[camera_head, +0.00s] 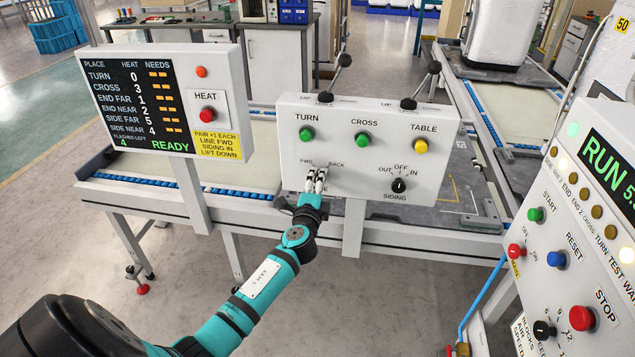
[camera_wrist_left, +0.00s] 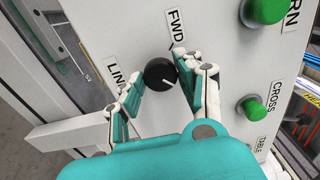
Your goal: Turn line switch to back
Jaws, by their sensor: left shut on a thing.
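The line switch is a round black knob (camera_wrist_left: 160,74) on the white control panel (camera_head: 440,180). My left gripper (camera_head: 316,178) is at the panel's lower left, below the FWD and BACK labels, and hides the knob in the head view. In the left wrist view its two fingers (camera_wrist_left: 153,88) are shut on the knob, one on each side. The FWD label (camera_wrist_left: 175,22) shows above the knob there. The knob's white mark points to the lower right in that view, away from FWD. The BACK label (camera_head: 336,164) shows only in the head view. My right gripper is not in view.
The panel also carries green TURN (camera_head: 306,134) and CROSS (camera_head: 362,140) buttons, a yellow TABLE button (camera_head: 420,146) and a black SIDING knob (camera_head: 399,185). A display board (camera_head: 135,95) reading READY stands left. A RUN console (camera_head: 590,230) stands right.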

